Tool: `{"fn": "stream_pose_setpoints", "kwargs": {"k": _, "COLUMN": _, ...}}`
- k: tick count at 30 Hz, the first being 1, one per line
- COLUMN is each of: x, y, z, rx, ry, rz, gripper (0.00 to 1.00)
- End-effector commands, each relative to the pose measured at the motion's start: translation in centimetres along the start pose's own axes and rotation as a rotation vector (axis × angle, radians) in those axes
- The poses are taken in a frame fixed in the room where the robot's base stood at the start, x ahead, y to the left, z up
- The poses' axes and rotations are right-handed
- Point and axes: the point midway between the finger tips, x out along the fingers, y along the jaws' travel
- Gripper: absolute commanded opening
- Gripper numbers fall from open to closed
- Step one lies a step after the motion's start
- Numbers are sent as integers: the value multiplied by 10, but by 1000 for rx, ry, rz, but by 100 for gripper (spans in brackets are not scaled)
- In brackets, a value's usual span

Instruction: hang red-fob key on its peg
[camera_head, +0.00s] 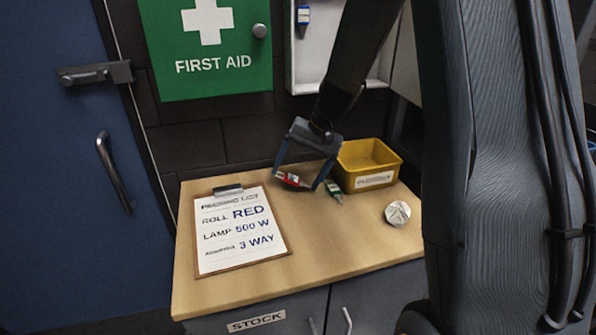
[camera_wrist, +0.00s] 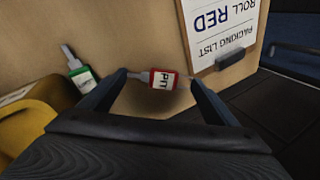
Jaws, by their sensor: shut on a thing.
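The red-fob key (camera_head: 292,179) is between the fingertips of my gripper (camera_head: 296,181), low over the wooden counter. In the wrist view the red fob (camera_wrist: 163,79) with white lettering lies crosswise between the two fingers of my gripper (camera_wrist: 156,78), its metal part pointing left. My gripper is shut on it. I cannot tell for sure whether it still touches the counter. The white key cabinet (camera_head: 340,75) is on the wall behind, partly hidden by my arm. The red key's peg cannot be made out.
A green-fob key (camera_head: 334,189) lies on the counter (camera_head: 330,240) beside a yellow bin (camera_head: 368,163). A clipboard (camera_head: 240,230) lies at left and a round silver disc (camera_head: 398,213) at right. A green first aid box (camera_head: 207,50) is left of the cabinet.

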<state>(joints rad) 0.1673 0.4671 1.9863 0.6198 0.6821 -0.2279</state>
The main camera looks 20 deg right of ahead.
Motion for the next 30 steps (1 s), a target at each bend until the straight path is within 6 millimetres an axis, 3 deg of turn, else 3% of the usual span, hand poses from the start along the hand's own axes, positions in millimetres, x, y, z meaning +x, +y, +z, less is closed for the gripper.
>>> {"fn": "stream_pose_setpoints", "kwargs": {"k": 4, "x": -19, "y": -3, "z": -1, "rx": 52, "ry": 27, "rz": -85, "gripper": 61}}
{"fn": "stream_pose_setpoints", "kwargs": {"k": 14, "x": -91, "y": -23, "z": -4, "rx": 412, "ry": 229, "rz": -213, "gripper": 61}}
{"fn": "stream_pose_setpoints", "kwargs": {"k": 20, "x": -147, "y": -33, "z": -16, "rx": 618, "ry": 372, "rz": -283, "gripper": 61}}
{"fn": "stream_pose_setpoints", "kwargs": {"k": 30, "x": -250, "y": -31, "z": -59, "rx": 826, "ry": 564, "rz": -381, "gripper": 61}}
